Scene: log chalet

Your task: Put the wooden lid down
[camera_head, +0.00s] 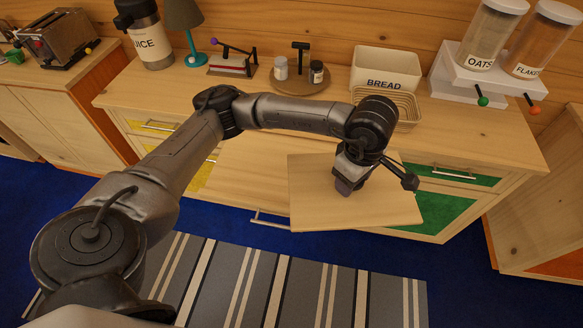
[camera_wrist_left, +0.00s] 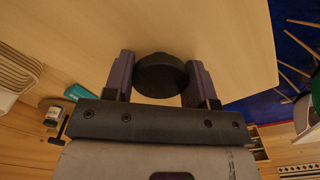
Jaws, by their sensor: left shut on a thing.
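The wooden lid (camera_head: 310,195) is a flat, pale rectangular board, seen in the head view in front of the counter's front edge. My left gripper (camera_head: 345,185) is above it. In the left wrist view, the fingers of my left gripper (camera_wrist_left: 160,85) stand on both sides of a round black knob (camera_wrist_left: 158,72) on the lid (camera_wrist_left: 190,25), shut on it. The gripper and wrist hide the knob in the head view. The lid looks roughly level; its underside is hidden. My right gripper is not in view.
A round tray (camera_head: 327,88) with jars, a teal lamp (camera_head: 184,20) and a juice dispenser (camera_head: 148,40) stand left. The counter's right front (camera_head: 470,130) is clear.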

